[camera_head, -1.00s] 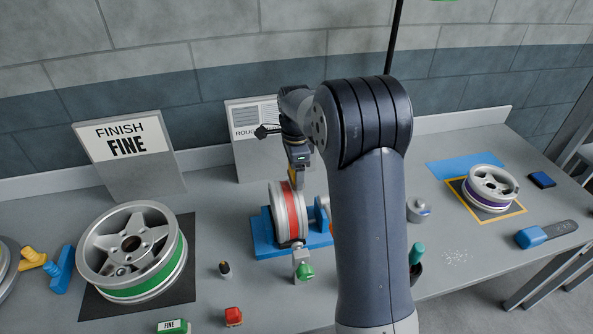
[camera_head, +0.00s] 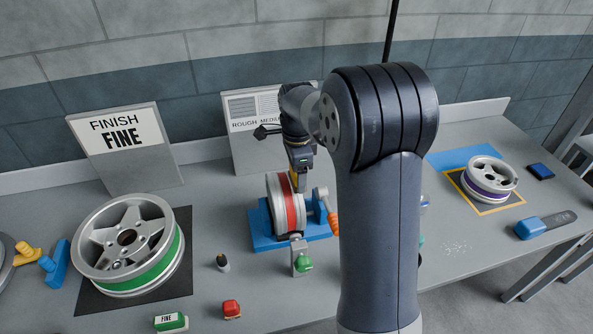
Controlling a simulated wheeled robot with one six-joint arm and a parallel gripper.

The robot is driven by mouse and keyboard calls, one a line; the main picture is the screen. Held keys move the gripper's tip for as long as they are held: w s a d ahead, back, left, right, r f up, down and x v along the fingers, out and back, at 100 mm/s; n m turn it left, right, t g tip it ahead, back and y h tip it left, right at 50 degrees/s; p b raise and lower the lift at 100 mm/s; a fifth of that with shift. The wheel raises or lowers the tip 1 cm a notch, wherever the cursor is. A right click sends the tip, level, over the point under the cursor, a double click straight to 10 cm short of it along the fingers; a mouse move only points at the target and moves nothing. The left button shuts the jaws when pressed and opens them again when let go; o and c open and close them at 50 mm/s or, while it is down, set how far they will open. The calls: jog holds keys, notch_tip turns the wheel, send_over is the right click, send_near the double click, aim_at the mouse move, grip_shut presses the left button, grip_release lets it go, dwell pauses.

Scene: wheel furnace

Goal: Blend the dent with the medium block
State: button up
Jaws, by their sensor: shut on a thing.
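A silver wheel with a red band (camera_head: 291,212) stands upright in a blue stand (camera_head: 262,231) at the middle of the bench. My gripper (camera_head: 297,180) points down at the top of this wheel. It is shut on a yellow block (camera_head: 296,178), which is at or very near the top of the red band; whether they touch I cannot tell. The block's label is not readable. The dent cannot be made out. A green block marked FINE (camera_head: 171,322) and a red block (camera_head: 232,310) lie at the front of the bench.
A green-banded wheel (camera_head: 127,246) lies on a dark mat at left, before a FINISH FINE sign (camera_head: 121,134). An orange-handled clamp (camera_head: 332,218) stands beside the red-banded wheel. A purple-banded wheel (camera_head: 489,178) sits at right. My arm hides part of the bench.

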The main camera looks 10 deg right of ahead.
jog(key=shift+w+f+p, duration=0.1)
jog(key=shift+w+p, duration=0.95)
jog(key=shift+w, duration=1.05)
jog(key=shift+s+f, duration=0.1)
jog(key=shift+s, duration=0.2)
jog(key=shift+s+b, duration=0.7)
jog(key=shift+s, duration=1.25)
jog(key=shift+w, duration=0.1)
jog(key=shift+w+r+p, duration=0.15)
jog(key=shift+w+p, duration=0.5)
jog(key=shift+w, duration=0.5)
jog(key=shift+w+r+p, duration=0.1)
jog(key=shift+w+p, duration=0.5)
jog(key=shift+w, duration=0.5)
jog(key=shift+s+f+b, duration=0.1)
jog(key=shift+s+b, duration=0.4)
jog(key=shift+s, duration=0.65)
